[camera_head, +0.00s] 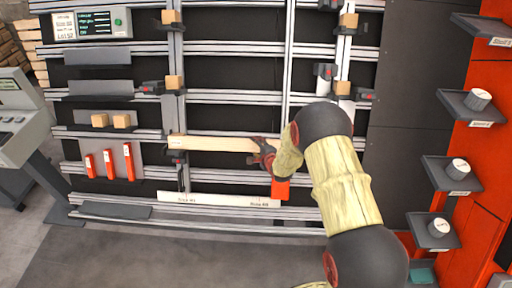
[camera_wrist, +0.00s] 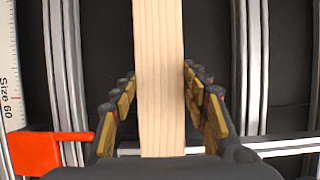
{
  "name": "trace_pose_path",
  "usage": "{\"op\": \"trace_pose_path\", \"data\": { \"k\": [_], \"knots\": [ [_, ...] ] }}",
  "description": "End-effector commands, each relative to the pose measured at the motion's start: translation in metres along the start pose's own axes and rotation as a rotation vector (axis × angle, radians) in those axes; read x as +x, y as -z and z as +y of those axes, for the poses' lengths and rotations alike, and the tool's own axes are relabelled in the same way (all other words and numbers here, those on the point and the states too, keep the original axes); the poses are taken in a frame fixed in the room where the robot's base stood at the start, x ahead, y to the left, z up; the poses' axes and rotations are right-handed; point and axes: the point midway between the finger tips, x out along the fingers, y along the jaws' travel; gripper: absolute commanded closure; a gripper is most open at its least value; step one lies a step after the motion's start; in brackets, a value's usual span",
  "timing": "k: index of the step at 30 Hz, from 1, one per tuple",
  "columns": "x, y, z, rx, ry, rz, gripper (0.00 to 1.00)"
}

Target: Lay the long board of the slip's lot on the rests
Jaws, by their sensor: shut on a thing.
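A long pale wooden board (camera_head: 215,144) lies roughly level in front of the gantry rails. My gripper (camera_head: 265,155) is shut on its right part. In the wrist view the board (camera_wrist: 160,60) runs between the yellow-padded fingers of my gripper (camera_wrist: 161,110). Another dark rest with a red part (camera_head: 364,94) is on the right upright, above the board's level. A display panel (camera_head: 92,24) hangs at the top left; its text is unreadable.
A white size strip (camera_head: 220,199) runs along a lower rail. Red-orange blocks (camera_head: 110,163) and two small wooden blocks (camera_head: 121,121) are at the left. An orange-red part (camera_head: 280,189) is just below my gripper. Shelves with white-topped cylinders (camera_head: 458,168) stand at the right.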

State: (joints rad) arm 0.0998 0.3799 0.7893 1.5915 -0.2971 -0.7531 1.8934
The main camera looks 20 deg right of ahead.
Motion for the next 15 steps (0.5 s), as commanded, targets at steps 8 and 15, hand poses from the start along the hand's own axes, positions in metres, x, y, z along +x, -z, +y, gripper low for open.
{"op": "trace_pose_path", "data": {
  "k": [8,15],
  "knots": [
    [0.0001,-0.0001,-0.0014,0.000,0.002,0.000,0.43],
    [0.0000,0.0000,-0.0006,0.000,0.001,0.000,0.34]
  ]
}}
